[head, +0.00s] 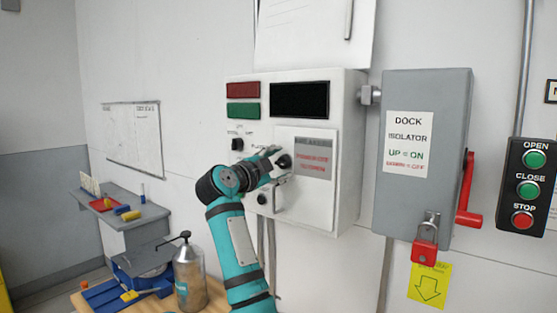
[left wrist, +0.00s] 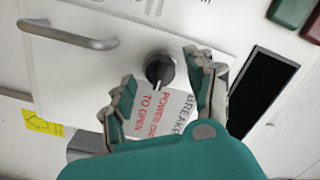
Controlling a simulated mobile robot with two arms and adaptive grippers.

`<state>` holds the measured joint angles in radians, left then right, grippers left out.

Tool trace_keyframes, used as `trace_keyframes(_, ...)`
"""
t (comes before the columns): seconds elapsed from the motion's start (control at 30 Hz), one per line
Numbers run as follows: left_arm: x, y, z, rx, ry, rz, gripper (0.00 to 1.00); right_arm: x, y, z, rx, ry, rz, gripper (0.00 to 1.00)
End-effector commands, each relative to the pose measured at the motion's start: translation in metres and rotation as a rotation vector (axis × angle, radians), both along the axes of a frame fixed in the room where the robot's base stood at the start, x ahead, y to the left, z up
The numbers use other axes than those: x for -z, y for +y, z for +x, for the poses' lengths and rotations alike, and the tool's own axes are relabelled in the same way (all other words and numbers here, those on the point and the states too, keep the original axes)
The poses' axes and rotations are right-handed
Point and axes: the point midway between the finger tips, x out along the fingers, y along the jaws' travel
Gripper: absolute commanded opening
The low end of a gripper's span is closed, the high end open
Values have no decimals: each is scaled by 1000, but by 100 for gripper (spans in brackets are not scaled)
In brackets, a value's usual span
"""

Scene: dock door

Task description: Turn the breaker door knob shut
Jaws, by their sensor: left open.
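The breaker door (head: 318,198) is a pale panel on the front of a white control box and lies flat against it. Its black knob (head: 284,161) sits near the door's left edge beside a label with red print. In the left wrist view the knob (left wrist: 159,68) shows between and just beyond the open fingers. My left gripper (head: 281,160) is at the knob in the head view; it is open (left wrist: 163,88), and I cannot tell whether a finger touches the knob. A metal handle (left wrist: 68,34) is on the same door. My right gripper is not in view.
A grey dock isolator box (head: 432,87) with a red lever (head: 466,190) and red padlock (head: 424,252) is to the right. A black button station (head: 527,187) is further right. A metal bottle (head: 190,273) stands on the bench below. A grey shelf (head: 117,212) is at left.

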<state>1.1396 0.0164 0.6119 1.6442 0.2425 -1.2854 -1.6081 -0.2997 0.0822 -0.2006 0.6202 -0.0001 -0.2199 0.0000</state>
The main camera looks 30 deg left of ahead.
Motion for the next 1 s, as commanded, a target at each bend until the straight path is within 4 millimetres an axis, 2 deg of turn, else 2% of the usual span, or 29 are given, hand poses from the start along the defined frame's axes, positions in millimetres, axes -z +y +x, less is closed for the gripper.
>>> trace_keyframes(0.37, 1, 0, 6, -1, 0, -1, 56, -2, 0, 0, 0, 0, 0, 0)
trace_keyframes(0.77, 1, 0, 6, -1, 1, 0, 3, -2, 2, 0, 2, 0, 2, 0)
trace_keyframes(0.8, 1, 0, 6, -1, 1, -1, 0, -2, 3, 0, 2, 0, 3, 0)
trace_keyframes(1.0, 2, 1, 6, -1, 3, -13, 0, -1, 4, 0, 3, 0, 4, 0)
